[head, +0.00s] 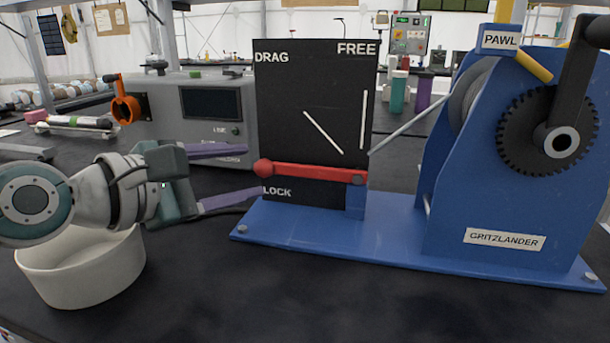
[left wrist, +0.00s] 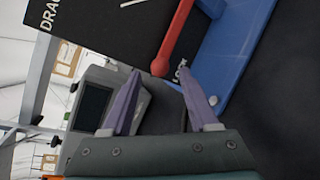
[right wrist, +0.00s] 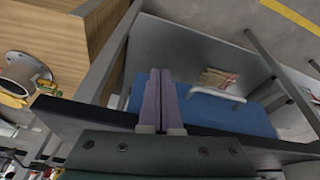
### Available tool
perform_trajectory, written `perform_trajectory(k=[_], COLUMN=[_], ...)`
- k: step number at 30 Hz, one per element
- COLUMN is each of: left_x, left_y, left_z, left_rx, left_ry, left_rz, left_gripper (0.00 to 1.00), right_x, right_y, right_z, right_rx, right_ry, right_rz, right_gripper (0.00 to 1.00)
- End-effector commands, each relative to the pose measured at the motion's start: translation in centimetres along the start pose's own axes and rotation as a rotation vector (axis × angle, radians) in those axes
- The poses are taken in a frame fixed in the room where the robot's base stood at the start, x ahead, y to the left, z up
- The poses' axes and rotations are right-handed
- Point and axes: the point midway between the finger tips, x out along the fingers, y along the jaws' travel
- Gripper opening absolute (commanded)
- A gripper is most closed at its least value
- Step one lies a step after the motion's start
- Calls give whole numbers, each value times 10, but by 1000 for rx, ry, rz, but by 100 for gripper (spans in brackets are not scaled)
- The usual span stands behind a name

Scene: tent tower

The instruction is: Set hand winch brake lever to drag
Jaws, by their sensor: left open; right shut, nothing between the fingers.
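The red brake lever (head: 310,173) lies nearly level across the black panel (head: 285,105), its ball knob at the left beside the LOCK mark. The DRAG mark (head: 271,57) is at the panel's top left and FREE at the top right. The blue hand winch (head: 505,190) stands to the right on the same base. My left gripper (head: 256,169) is open, its purple fingers pointing at the knob from the left, one above and one below its height. In the left wrist view the lever's knob (left wrist: 160,68) is just beyond and between the fingertips. My right gripper (right wrist: 160,75) is shut and empty, away from the winch.
A white round bowl (head: 85,268) stands under my left wrist. A grey box with a dark screen (head: 190,112) and an orange clamp (head: 122,105) stand behind my left gripper. The dark table in front of the blue base is clear.

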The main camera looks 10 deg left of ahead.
Motion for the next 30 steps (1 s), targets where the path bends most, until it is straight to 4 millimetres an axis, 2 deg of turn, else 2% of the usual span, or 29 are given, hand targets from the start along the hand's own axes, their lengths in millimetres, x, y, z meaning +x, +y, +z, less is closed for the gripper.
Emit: perform_trajectory(k=[1, 6, 16, 30], left_x=[8, 22, 25, 25], left_y=[-1, -1, 0, 0], left_z=[-1, 0, 0, 0], left_rx=[-1, 0, 1, 1], left_ry=[-1, 0, 0, 1], left_rz=[2, 0, -1, -1], left_gripper=[60, 60, 60, 8], right_x=[5, 8, 8, 8], right_y=[0, 0, -1, -1], right_z=[2, 3, 3, 3], right_rx=[0, -1, -2, -3], right_ry=[0, 0, -1, -2], right_rz=[0, 0, -1, -1], right_gripper=[0, 0, 0, 0])
